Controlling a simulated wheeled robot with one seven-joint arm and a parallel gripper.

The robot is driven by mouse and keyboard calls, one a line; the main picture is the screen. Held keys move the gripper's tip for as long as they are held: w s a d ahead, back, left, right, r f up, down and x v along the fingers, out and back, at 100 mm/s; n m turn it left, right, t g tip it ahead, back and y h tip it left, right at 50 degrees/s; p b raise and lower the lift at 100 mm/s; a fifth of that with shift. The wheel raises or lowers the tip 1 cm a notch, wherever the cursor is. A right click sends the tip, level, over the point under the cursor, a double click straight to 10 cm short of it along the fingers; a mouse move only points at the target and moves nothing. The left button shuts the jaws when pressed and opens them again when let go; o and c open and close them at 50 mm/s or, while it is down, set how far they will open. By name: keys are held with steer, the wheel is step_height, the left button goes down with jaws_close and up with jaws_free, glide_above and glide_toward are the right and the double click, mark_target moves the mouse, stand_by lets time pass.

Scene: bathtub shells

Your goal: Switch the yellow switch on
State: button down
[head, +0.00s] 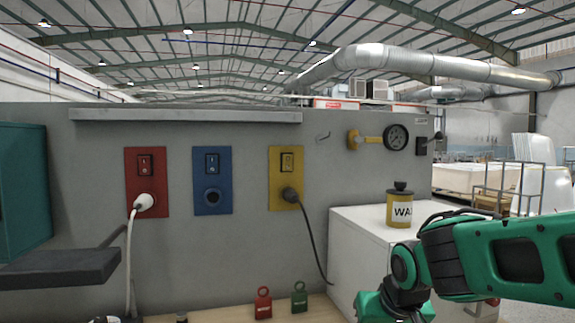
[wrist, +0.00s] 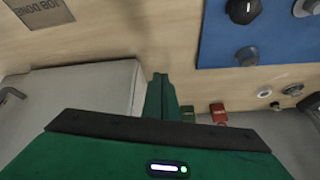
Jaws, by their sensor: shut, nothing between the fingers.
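The yellow panel (head: 286,196) is on the grey wall, right of the blue one. A black plug (head: 290,195) with a hanging cable sits in the socket below. My gripper (wrist: 160,88) shows in the wrist view with its green fingers shut and empty, over the wooden bench. In the head view my arm is at the lower right, in front of the white cabinet, well apart from the yellow panel.
A red panel (head: 132,184) with a white plug and a blue panel (head: 227,180) are left. Red (head: 263,304) and green (head: 299,298) padlocks stand on the bench. A yellow can (head: 399,214) stands on the white cabinet (head: 349,240). A dark shelf (head: 60,266) juts out left.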

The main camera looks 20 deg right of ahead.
mark_target(288, 157)
steer(key=w+a+r+m+t, duration=0.2)
steer(key=w+r+m+t, duration=0.2)
steer(key=w+r, duration=0.35)
steer(key=w+a+r+m+t, duration=0.35)
steer(key=w+r, duration=0.25)
steer(key=r, duration=0.2)
steer(key=w+a+r+m+t, duration=0.1)
steer(key=w+r+m+t, duration=0.1)
steer(key=r, duration=0.6)
steer(key=w+a+r+m+t, duration=0.1)
steer(key=r+m+t, duration=0.3)
steer(key=r, duration=0.5)
steer(key=shift+w+a+r+m+y, duration=0.2)
steer(key=shift+w+a+m+y, duration=0.15)
steer(key=shift+a+m, duration=0.3)
steer(key=shift+w+d+t, duration=0.1)
steer(key=shift+t, duration=0.15)
steer(key=w, duration=0.4)
steer(key=w+r, duration=0.1)
steer(key=w, duration=0.8)
steer(key=shift+w+r, duration=0.35)
steer(key=shift+r, duration=0.05)
